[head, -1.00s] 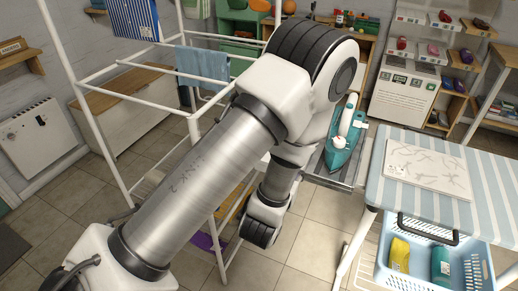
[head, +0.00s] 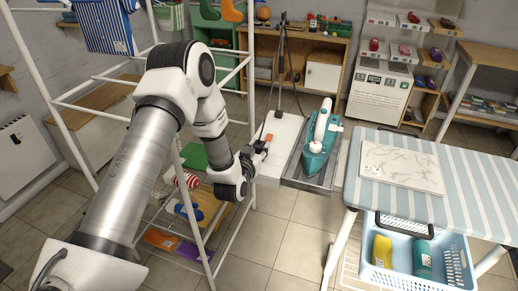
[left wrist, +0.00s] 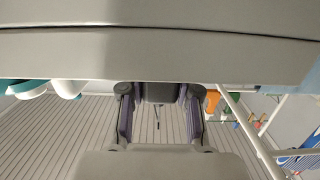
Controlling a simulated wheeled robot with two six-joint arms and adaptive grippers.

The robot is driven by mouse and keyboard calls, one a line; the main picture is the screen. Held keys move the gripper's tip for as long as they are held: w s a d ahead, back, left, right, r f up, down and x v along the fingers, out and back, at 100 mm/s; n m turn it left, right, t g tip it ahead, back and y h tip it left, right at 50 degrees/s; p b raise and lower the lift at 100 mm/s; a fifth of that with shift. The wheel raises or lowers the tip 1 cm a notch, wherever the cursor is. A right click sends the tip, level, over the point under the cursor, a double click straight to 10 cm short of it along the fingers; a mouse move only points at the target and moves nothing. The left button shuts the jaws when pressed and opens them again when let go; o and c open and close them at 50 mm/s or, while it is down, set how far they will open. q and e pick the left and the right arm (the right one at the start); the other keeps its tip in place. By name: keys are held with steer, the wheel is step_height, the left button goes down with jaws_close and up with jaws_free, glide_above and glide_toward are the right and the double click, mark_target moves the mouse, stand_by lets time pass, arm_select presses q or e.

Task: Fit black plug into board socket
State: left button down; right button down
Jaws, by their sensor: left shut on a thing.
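My left gripper (head: 262,146) is at the left end of the white board section (head: 286,143), close to a small orange piece (head: 268,137) there. A thin dark cord (head: 264,122) runs to this spot. In the left wrist view my left gripper (left wrist: 160,92) has its two fingers on either side of a dark block, likely the black plug (left wrist: 160,94), with a thin dark strand (left wrist: 157,120) below. The gripper is shut on it. I cannot make out the socket or tell whether the plug touches it. My right gripper is not in view.
A teal iron (head: 318,150) stands on a grey tray (head: 308,175) beside the white section. A dark upright pole (head: 281,65) rises behind it. The striped board (head: 440,203) is at the right, above a blue basket (head: 450,262). A white drying rack (head: 80,140) stands behind my left arm.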

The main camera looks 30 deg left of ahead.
arm_select(q)
steer(key=shift+w+f, duration=0.1)
steer(key=shift+f, duration=0.6)
steer(key=shift+f, duration=0.1)
steer(key=c, duration=0.8)
jaws_free()
